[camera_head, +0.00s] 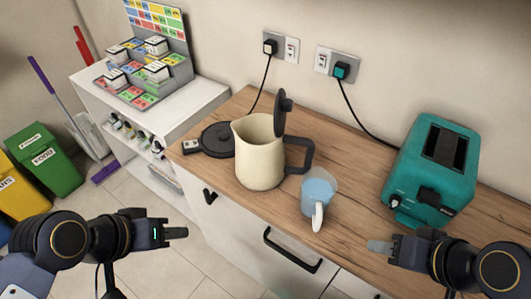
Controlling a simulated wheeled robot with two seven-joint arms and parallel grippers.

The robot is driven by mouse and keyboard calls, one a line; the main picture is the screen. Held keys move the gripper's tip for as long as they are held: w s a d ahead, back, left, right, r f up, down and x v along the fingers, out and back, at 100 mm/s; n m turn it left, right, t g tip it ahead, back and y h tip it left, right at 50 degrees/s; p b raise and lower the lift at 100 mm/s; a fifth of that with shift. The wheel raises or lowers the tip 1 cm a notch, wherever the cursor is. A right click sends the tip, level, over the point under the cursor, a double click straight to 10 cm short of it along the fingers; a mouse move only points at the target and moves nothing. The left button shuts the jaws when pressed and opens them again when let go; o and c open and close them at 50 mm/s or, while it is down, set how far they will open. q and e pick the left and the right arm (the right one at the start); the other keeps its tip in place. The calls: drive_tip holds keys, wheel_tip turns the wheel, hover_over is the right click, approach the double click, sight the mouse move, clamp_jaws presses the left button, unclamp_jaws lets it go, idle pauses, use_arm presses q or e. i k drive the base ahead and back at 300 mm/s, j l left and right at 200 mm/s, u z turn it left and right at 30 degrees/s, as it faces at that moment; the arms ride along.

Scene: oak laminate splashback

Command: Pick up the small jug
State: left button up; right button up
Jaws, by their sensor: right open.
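The small jug (318,190) stands upright on the wooden counter in the head view, right of the cream kettle. It is clear with pale blue contents, and its white handle faces the front edge. My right gripper (381,247) is open and empty, to the right of the jug and nearer the front edge, apart from it. My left gripper (178,233) is at lower left, in front of the cabinet and away from the jug. Its fingers appear edge-on, so I cannot see whether they are apart.
The cream kettle (256,155), lid raised, stands close left of the jug, beside its black base (217,139). A teal toaster (432,169) stands at right. Cords run to wall sockets. A white shelf unit (182,107) stands left. Counter between jug and toaster is clear.

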sight(317, 188)
drive_tip(key=j+z, duration=0.3)
drive_tip(key=j, duration=0.35)
drive_tip(key=k+j+z, duration=0.1)
drive_tip(key=j+z, duration=0.15)
drive_tip(key=j, duration=0.4)
